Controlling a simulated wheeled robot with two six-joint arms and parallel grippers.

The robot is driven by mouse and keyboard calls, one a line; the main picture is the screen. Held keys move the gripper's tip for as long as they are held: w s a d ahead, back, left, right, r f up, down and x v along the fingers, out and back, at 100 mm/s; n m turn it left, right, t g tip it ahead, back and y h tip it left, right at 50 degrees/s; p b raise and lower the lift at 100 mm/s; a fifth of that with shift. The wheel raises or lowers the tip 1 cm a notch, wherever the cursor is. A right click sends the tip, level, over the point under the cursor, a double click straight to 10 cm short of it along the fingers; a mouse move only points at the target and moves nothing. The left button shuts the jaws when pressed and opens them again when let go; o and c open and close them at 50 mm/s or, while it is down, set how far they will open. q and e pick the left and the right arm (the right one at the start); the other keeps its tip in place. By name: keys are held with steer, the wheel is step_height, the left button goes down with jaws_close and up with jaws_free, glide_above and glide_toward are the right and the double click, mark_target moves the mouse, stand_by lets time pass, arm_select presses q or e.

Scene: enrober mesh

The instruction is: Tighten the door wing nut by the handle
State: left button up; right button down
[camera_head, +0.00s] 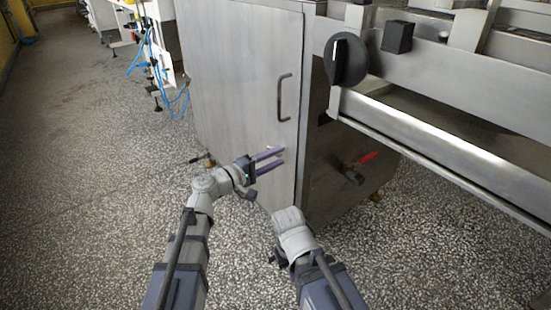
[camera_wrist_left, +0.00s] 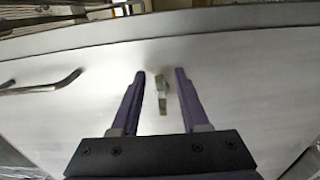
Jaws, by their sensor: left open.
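The door wing nut (camera_wrist_left: 161,94) is a small metal piece on the cabinet door. In the left wrist view it shows between the two purple fingers of my left gripper (camera_wrist_left: 157,85). The gripper is open, with a gap on each side of the nut. In the head view my left gripper (camera_head: 270,160) is at the lower part of the door (camera_head: 235,75), below the bar handle (camera_head: 284,98). The handle also shows at the left of the left wrist view (camera_wrist_left: 42,87). My right arm ends low in front of the cabinet, and its gripper fingers cannot be seen.
A black knob (camera_head: 345,60) and a metal rail (camera_head: 440,150) jut out at the right. A red-handled valve (camera_head: 366,159) sits low beside the door. Blue hoses (camera_head: 178,98) hang at the back left. The speckled floor at left is mostly clear.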

arm_select(q)
steer(key=shift+a, duration=0.1)
steer(key=v, duration=0.7)
steer(key=shift+s+a, duration=0.2)
steer(key=shift+s, duration=0.05)
